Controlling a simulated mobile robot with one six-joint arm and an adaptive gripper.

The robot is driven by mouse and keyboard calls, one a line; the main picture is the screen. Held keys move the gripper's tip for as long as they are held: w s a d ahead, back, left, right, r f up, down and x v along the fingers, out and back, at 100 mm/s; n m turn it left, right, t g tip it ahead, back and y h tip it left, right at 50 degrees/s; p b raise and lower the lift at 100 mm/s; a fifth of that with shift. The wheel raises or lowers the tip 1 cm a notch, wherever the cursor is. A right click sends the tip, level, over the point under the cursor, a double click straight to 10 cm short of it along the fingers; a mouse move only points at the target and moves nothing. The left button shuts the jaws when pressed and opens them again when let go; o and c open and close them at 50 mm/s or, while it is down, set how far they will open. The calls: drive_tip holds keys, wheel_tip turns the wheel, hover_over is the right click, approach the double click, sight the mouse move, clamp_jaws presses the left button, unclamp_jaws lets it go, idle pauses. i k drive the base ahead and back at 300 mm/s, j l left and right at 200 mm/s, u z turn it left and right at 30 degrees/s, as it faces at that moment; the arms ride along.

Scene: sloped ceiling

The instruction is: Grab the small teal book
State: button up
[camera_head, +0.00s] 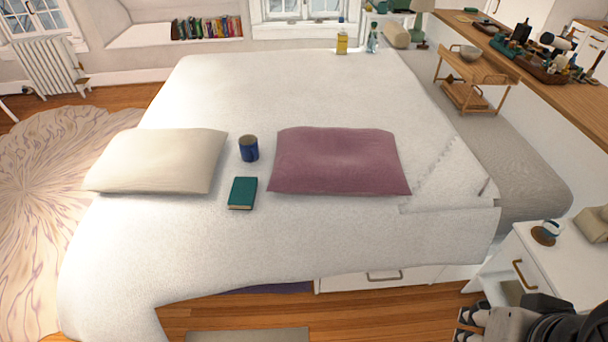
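The small teal book (242,193) lies flat on the white bed (250,245). It is in front of a blue mug (248,148), between the cream pillow and the mauve pillow. Its top cover faces up and a pale page edge shows along its near side. Nothing lies on the book. Dark and grey parts of my own body show in the bottom right corner.
The cream pillow (160,160) lies left of the book and the mauve pillow (338,161) lies right of it. The bed surface in front of the book is clear. A white nightstand (545,275) with a cup stands at the right. Wooden floor (390,310) shows in front.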

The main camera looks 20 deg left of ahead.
sight(242, 195)
drive_tip(key=j+z, duration=0.2)
drive_tip(key=j, duration=0.2)
drive_tip(key=j+z, duration=0.15)
drive_tip(key=j, duration=0.25)
drive_tip(key=k+j+z, duration=0.2)
drive_tip(key=j, duration=0.15)
drive_tip(key=j+z, duration=0.2)
drive_tip(key=j, duration=0.2)
drive_tip(key=k+j+z, duration=0.15)
drive_tip(key=j, duration=0.2)
drive_tip(key=k+j+z, duration=0.2)
drive_tip(key=j, duration=0.15)
drive_tip(key=k+j+z, duration=0.2)
drive_tip(key=j, duration=0.15)
drive_tip(key=k+j, duration=0.2)
drive_tip(key=j, duration=0.2)
drive_tip(key=k+j, duration=0.25)
drive_tip(key=j, duration=0.2)
drive_tip(key=k+j, duration=0.2)
drive_tip(key=j, duration=0.2)
drive_tip(key=k+j, duration=0.2)
drive_tip(key=j, duration=0.25)
